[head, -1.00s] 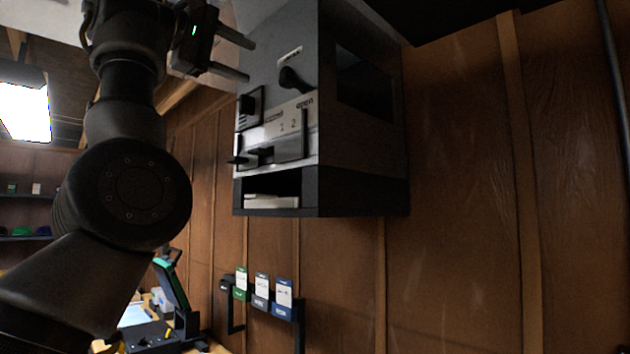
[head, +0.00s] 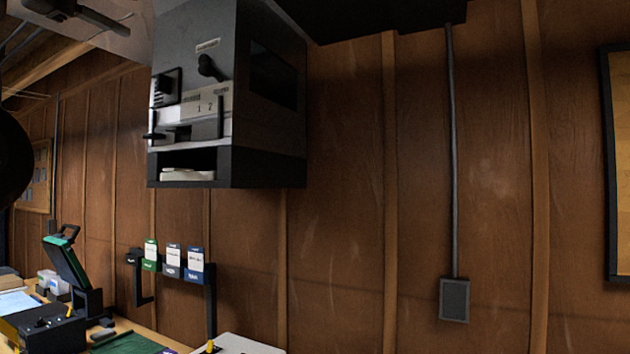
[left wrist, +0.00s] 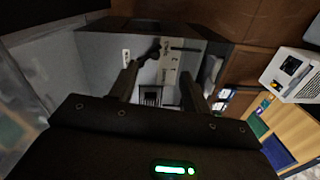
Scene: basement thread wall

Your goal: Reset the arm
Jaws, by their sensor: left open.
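My left gripper (left wrist: 160,70) shows in the left wrist view with its two fingers spread apart and nothing between them. It points toward the grey wall-mounted machine (left wrist: 100,60), with space between them. In the head view, that machine (head: 190,50) hangs on the wood wall at upper left, with a black lever, a numbered panel and an open slot at the bottom. A dark link of my left arm shows at the left edge of the head view; part of what looks like my gripper is cut off at the top left. My right gripper is not in view.
Green, blue and dark card holders (head: 172,262) hang on a black bracket below the machine. A green-and-black device (head: 70,270) stands on the cluttered bench at lower left. A grey conduit ends in a wall box (head: 454,300). The wall to the right is mostly bare.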

